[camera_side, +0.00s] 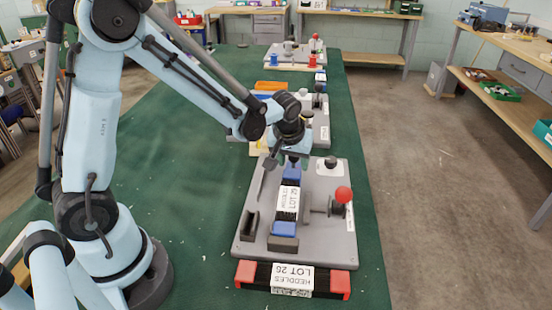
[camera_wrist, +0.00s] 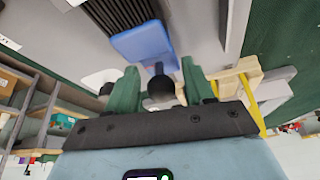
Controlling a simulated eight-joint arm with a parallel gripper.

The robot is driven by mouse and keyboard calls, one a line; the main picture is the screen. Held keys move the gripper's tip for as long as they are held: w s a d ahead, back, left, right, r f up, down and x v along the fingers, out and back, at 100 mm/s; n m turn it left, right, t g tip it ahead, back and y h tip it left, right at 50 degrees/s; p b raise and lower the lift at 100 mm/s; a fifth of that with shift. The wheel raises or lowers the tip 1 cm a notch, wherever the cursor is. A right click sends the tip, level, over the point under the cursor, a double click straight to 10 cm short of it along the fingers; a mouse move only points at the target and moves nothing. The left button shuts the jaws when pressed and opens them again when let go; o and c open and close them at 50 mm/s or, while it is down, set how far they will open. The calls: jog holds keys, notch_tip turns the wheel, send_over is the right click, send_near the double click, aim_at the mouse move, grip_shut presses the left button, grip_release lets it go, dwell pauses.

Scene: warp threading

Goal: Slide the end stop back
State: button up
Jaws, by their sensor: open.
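A grey fixture plate (camera_side: 252,226) lies on the green bench, holding the heddle pack labelled LOT 25 (camera_side: 288,200) with blue ends. My gripper (camera_side: 293,163) is low over the pack's far end. In the wrist view its green fingers (camera_wrist: 160,76) are open, one on each side of a dark round knob (camera_wrist: 160,89) on a short stalk. The knob, apparently the end stop's, lies close to the blue end piece (camera_wrist: 145,46). I cannot tell whether the fingers touch it. In the side view my gripper largely hides that spot. A dark block (camera_side: 283,243) sits at the pack's near end.
A red-knobbed clamp lever (camera_side: 343,195) stands right of the pack. A LOT 26 pack with red ends (camera_side: 293,279) lies along the plate's near edge. More fixtures stand farther along the bench (camera_side: 301,55).

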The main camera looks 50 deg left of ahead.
jog(key=shift+c, duration=0.3)
grip_shut()
jog(key=shift+w+a, duration=1.05)
jog(key=shift+a, duration=0.15)
jog(key=shift+o, duration=0.3)
grip_release()
jog(key=shift+d, duration=0.1)
jog(key=v, duration=1.2)
jog(key=shift+o, duration=0.2)
jog(key=shift+s, duration=0.1)
